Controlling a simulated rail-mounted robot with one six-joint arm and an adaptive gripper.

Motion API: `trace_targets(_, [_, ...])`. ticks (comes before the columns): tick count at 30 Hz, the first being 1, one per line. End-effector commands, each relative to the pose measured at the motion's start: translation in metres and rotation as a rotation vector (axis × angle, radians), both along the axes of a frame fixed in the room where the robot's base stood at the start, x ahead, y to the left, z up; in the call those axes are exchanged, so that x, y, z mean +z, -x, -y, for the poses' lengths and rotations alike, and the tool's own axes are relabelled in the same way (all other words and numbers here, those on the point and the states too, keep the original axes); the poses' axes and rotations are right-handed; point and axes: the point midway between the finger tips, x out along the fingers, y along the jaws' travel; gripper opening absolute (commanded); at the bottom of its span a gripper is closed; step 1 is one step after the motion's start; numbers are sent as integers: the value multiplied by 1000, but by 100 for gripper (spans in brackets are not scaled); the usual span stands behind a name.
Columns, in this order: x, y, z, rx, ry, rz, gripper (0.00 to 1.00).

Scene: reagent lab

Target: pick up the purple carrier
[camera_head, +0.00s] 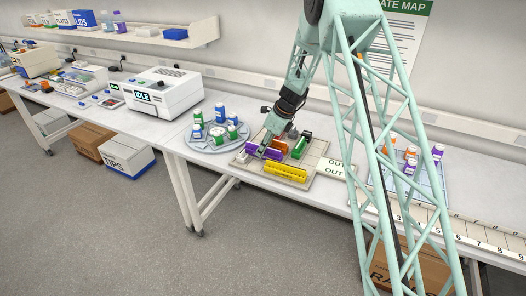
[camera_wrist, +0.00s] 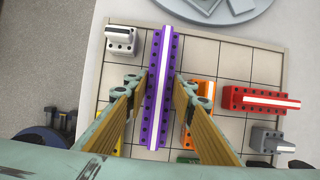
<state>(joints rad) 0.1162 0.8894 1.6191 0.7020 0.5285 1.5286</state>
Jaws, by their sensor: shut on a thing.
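The purple carrier (camera_wrist: 163,80) is a long bar with rows of dark holes and a pale strip along its top. In the wrist view it runs upright through the middle of the picture, between the two fingers of my gripper (camera_wrist: 160,84). The fingers are shut on its two long sides. In the head view, the purple carrier (camera_head: 249,150) shows in part beside my gripper (camera_head: 262,154), which covers some of it. I cannot tell whether the carrier is touching the tiled board (camera_head: 307,178) below it.
An orange carrier (camera_head: 280,146), a green carrier (camera_head: 301,146) and a yellow carrier (camera_head: 285,172) lie close by on the board. A red carrier (camera_wrist: 260,99) and grey blocks (camera_wrist: 121,41) show in the wrist view. A round tray (camera_head: 204,146) with bottles stands to the left.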

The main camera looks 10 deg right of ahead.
Motion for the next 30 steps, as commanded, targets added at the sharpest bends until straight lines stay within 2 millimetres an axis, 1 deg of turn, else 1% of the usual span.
trace_targets(5, [11,-1,0,1,0,2,11])
trace_targets(8, [22,-1,0,1,-1,2,11])
trace_targets(21, [80,-1,0,-1,0,3,11])
trace_targets(25, [92,-1,0,0,1,2,11])
trace_targets(30, [98,0,0,0,1,1,11])
